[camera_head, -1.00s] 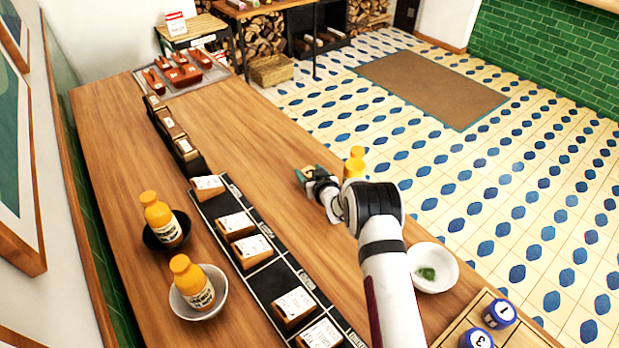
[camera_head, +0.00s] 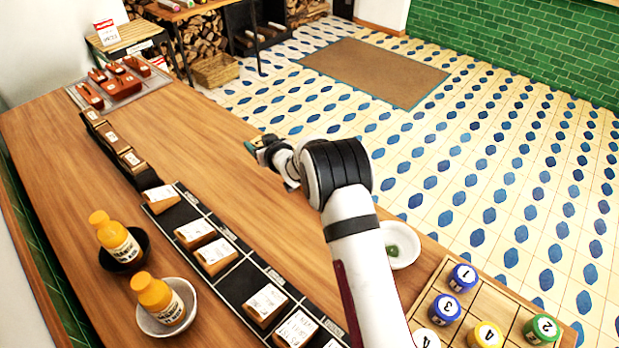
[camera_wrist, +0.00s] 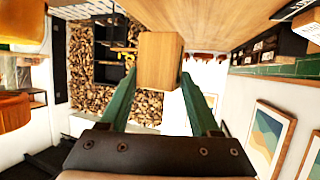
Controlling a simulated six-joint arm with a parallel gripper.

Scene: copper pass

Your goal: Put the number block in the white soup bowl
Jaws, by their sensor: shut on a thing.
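My gripper (camera_head: 256,146) is over the right side of the wooden table, its green fingers pointing away from me. In the wrist view, the fingers (camera_wrist: 158,92) are shut on a plain light-brown wooden block (camera_wrist: 160,60); no number shows on its visible face. In the head view the held block is too small to make out. A white bowl (camera_head: 408,258) with a green thing in it stands right of my arm, partly hidden by it. Another pale bowl (camera_head: 150,326) at the lower left holds an orange bottle (camera_head: 158,296).
A dark bowl (camera_head: 112,262) holds another orange bottle (camera_head: 113,238). A black strip (camera_head: 235,285) carries several labelled wooden blocks. A wooden tray (camera_head: 420,312) with numbered round pieces is at lower right. Red pieces lie on a tray (camera_head: 150,86) at the far end.

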